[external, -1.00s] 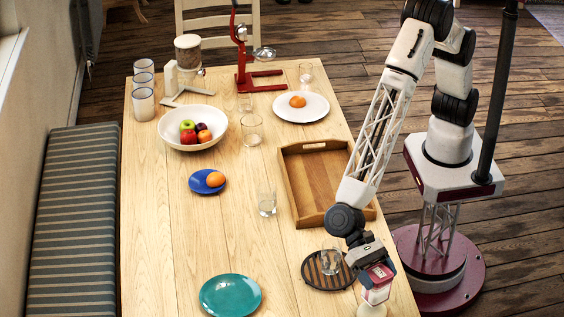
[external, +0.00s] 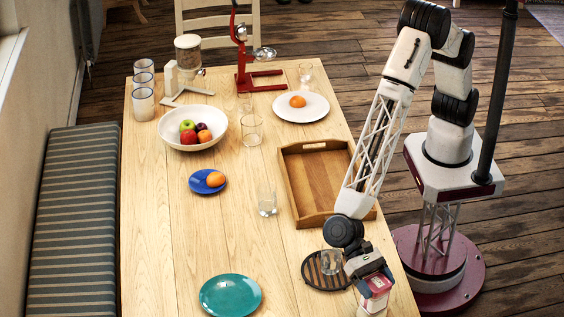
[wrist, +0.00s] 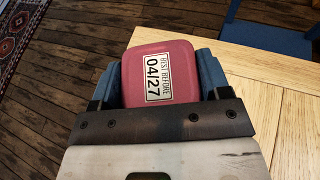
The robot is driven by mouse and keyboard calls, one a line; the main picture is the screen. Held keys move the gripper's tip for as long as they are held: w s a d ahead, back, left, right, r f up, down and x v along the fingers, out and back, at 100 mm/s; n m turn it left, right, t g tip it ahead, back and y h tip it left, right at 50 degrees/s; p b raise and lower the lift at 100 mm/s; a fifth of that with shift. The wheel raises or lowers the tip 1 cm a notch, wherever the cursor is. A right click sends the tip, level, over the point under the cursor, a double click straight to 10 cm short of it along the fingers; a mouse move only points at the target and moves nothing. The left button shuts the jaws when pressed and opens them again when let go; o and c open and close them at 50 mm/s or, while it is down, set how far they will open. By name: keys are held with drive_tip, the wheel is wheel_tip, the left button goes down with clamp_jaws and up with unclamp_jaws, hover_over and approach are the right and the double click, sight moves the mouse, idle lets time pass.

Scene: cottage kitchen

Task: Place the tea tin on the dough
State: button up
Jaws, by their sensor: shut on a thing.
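The tea tin is a small box with a dark pink lid and pale sides; it is in my gripper (external: 374,281). In the wrist view the tin's lid (wrist: 161,76) fills the space between the two blue fingers and carries a "best before 04/27" label. In the external view the tin (external: 377,287) is at the table's near right corner. A pale lump, likely the dough (external: 361,311), shows just below it at the bottom edge, mostly hidden by the tin. I cannot tell whether the tin touches it.
A round dark slatted trivet (external: 318,276) with a glass (external: 332,262) on it is just left of my gripper. A wooden tray (external: 297,185) lies behind. A teal plate (external: 230,295) is farther left, with bare table between. The table's right edge is close.

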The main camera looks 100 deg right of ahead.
drive_tip(key=o, duration=1.1)
drive_tip(key=shift+c, duration=0.2)
drive_tip(key=shift+r, duration=0.15)
drive_tip(key=shift+w+d+r, duration=0.2)
drive_tip(key=shift+d+r, duration=0.05)
drive_tip(key=shift+d, duration=0.25)
drive_tip(key=v, duration=1)
drive_tip(key=shift+d+r, duration=0.2)
drive_tip(key=shift+d, duration=0.15)
